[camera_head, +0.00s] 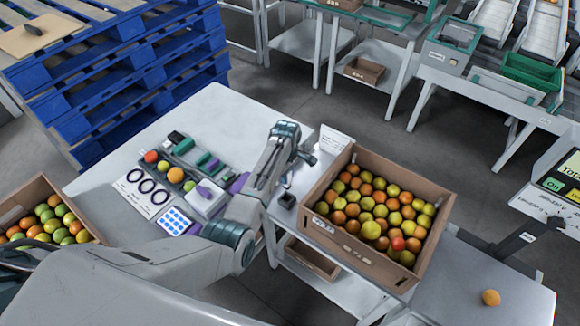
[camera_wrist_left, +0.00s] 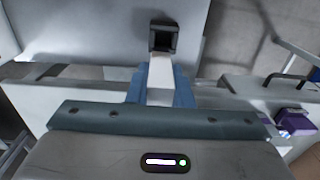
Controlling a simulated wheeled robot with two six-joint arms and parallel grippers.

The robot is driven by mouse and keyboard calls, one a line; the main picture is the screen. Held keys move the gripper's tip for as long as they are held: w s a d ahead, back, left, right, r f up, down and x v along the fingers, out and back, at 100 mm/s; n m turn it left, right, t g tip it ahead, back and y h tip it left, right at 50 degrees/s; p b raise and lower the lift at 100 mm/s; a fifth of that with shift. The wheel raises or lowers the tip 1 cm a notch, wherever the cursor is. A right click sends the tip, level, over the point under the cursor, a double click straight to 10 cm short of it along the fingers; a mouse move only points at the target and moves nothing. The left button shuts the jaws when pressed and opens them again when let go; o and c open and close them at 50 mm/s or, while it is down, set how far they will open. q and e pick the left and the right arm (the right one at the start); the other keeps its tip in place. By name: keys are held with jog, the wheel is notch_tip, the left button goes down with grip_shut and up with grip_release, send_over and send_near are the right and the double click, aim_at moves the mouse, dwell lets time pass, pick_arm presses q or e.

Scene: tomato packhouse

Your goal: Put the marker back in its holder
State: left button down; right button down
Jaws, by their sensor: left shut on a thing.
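My left gripper (camera_head: 289,178) is above the right end of the white table, shut on a pale, white-looking marker. In the left wrist view the marker (camera_wrist_left: 160,74) lies between the blue fingers (camera_wrist_left: 160,88). Its far end overlaps the lower edge of the holder in the picture; I cannot tell whether it touches or enters it. The holder is a small, dark, square, open-topped cup (camera_head: 287,201), just below the gripper in the head view. It also shows at the top of the left wrist view (camera_wrist_left: 163,27). My right gripper is not in view.
A cardboard box (camera_head: 327,233) full of tomatoes stands close right of the holder. Left on the table (camera_head: 122,150) are a tray of tomatoes, a ring card (camera_head: 147,192) and a blue-dotted card (camera_head: 175,221). Another tomato box (camera_head: 28,192) is at far left.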

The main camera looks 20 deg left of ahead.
aim_at(287, 189)
pick_arm(q)
jog(key=shift+s+f+b, duration=0.15)
jog(key=shift+s+b, duration=0.3)
jog(key=shift+s, duration=0.05)
jog(key=shift+f+b, duration=0.3)
jog(key=shift+b, duration=0.05)
jog(key=f, duration=0.1)
jog(key=f+b, duration=0.1)
jog(key=b, duration=0.1)
jog(key=shift+w+f, duration=0.25)
jog(key=shift+f, duration=0.15)
jog(key=shift+f+b, duration=0.4)
jog(key=shift+b, duration=0.35)
jog(key=shift+s, duration=0.1)
jog(key=shift+f, duration=0.15)
jog(key=shift+f+b, duration=0.7)
jog(key=shift+f, duration=1.05)
